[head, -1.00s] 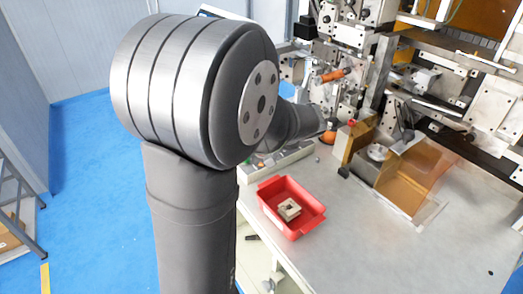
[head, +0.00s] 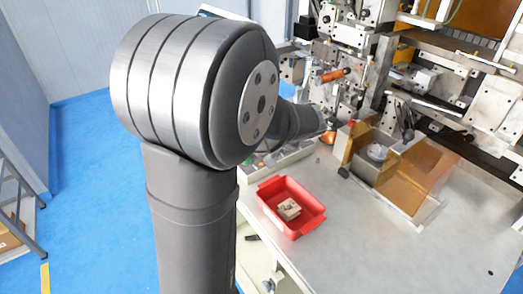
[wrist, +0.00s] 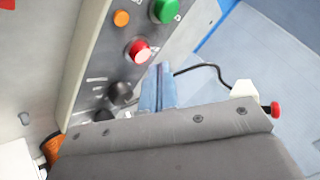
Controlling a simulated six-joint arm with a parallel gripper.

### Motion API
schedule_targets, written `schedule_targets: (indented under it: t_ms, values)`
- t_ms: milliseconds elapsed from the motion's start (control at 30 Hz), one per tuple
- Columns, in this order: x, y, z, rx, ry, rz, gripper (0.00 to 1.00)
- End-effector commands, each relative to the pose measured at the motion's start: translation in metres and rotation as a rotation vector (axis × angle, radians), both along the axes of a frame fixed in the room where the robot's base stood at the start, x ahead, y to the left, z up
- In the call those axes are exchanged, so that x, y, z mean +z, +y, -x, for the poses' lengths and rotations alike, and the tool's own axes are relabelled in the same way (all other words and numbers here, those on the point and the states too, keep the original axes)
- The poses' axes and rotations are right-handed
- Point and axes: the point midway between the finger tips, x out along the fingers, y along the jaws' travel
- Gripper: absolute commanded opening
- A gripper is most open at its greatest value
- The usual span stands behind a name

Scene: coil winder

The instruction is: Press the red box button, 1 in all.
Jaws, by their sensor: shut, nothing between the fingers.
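In the wrist view, a red button (wrist: 140,50) with a pale ring sits on the grey face of a control box (wrist: 88,60). My gripper (wrist: 161,68) is shut and empty, its bluish fingers pressed together. The fingertips are close to the red button, just right of and below it in the picture. I cannot tell whether they touch it. In the head view, my arm hides much of the control box (head: 290,158), and my gripper is not clearly seen.
A green button (wrist: 164,10), an orange lamp (wrist: 121,18) and black knobs (wrist: 120,92) share the box face. A red tray (head: 270,204) holding a small beige part (head: 289,209) stands on the table (head: 385,255). A machine fixture (head: 375,165) stands behind. The front table is clear.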

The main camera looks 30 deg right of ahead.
Motion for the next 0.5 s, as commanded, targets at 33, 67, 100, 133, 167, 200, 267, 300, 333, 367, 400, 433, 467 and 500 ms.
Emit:
schedule_targets:
  t_ms: [33, 67, 100, 133, 167, 200, 267, 300, 333, 367, 400, 433, 467, 500]
  values:
    - [0.0000, 0.0000, 0.0000, 0.000, 0.000, 0.000, 0.00]
    - [0.0000, 0.0000, 0.0000, 0.000, 0.000, 0.000, 0.00]
    - [0.0000, 0.0000, 0.0000, 0.000, 0.000, 0.000, 0.00]
    - [-0.0002, 0.0000, 0.0000, 0.000, 0.000, 0.000, 0.00]
    - [-0.0006, 0.0000, 0.0000, 0.000, 0.000, 0.000, 0.00]
    - [-0.0014, 0.0001, -0.0001, 0.000, 0.000, 0.000, 0.00]
    - [-0.0032, 0.0001, 0.0000, 0.001, 0.001, 0.000, 0.00]
    - [-0.0046, 0.0001, 0.0000, 0.001, 0.001, 0.000, 0.00]
    - [-0.0057, 0.0002, 0.0000, 0.001, 0.001, 0.000, 0.00]
    - [-0.0067, 0.0002, 0.0000, 0.000, 0.001, -0.001, 0.00]
    - [-0.0077, 0.0002, -0.0001, -0.001, 0.000, -0.001, 0.00]
    - [-0.0083, 0.0002, -0.0001, -0.001, 0.000, -0.001, 0.00]
    - [-0.0086, 0.0002, -0.0002, -0.001, 0.000, -0.001, 0.00]
    - [-0.0086, 0.0002, -0.0002, 0.000, 0.000, 0.000, 0.00]
